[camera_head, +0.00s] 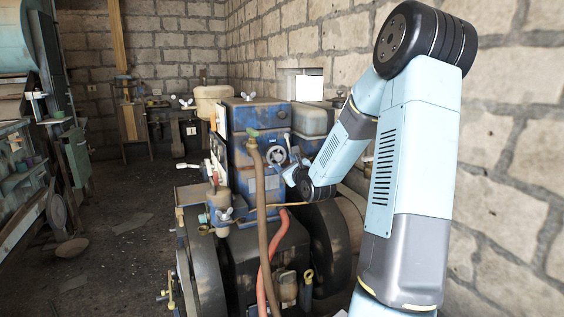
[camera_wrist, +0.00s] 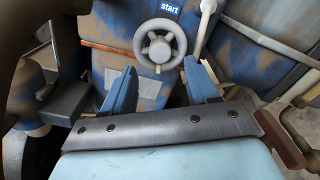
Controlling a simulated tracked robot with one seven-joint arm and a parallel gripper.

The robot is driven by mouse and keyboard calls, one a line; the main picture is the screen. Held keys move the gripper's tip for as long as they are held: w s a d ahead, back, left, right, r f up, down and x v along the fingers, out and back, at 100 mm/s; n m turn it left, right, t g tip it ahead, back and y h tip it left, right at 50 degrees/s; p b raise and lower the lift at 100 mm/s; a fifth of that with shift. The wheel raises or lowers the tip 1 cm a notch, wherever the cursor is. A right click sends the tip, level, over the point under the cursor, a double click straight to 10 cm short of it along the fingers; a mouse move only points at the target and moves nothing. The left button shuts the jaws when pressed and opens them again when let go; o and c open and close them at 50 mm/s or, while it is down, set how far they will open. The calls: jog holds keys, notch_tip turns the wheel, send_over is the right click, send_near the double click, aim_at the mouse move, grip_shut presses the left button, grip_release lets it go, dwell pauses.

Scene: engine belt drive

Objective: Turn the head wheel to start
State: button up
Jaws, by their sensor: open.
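The head wheel (camera_wrist: 160,46) is a small grey handwheel with spokes on the blue, rust-worn engine head, right below a blue "start" label (camera_wrist: 169,8). In the head view the wheel (camera_head: 276,156) is on the front of the blue engine block (camera_head: 255,118). My gripper (camera_wrist: 162,80) is open, with two blue fingers apart below the wheel in the wrist view. Nothing shows between the fingers, and they appear apart from the wheel. In the head view my gripper (camera_head: 291,174) is just right of and below the wheel, its fingertips hard to make out.
A light lever (camera_wrist: 203,28) stands right of the wheel. A brown hose (camera_head: 260,190) and a red hose (camera_head: 268,270) run down the engine front. A large dark flywheel (camera_head: 330,245) is at the right. Open floor (camera_head: 115,255) lies to the left.

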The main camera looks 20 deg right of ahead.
aim_at(279, 159)
jog(key=shift+w, duration=2.15)
jog(key=shift+c, duration=0.4)
jog(key=c, duration=1)
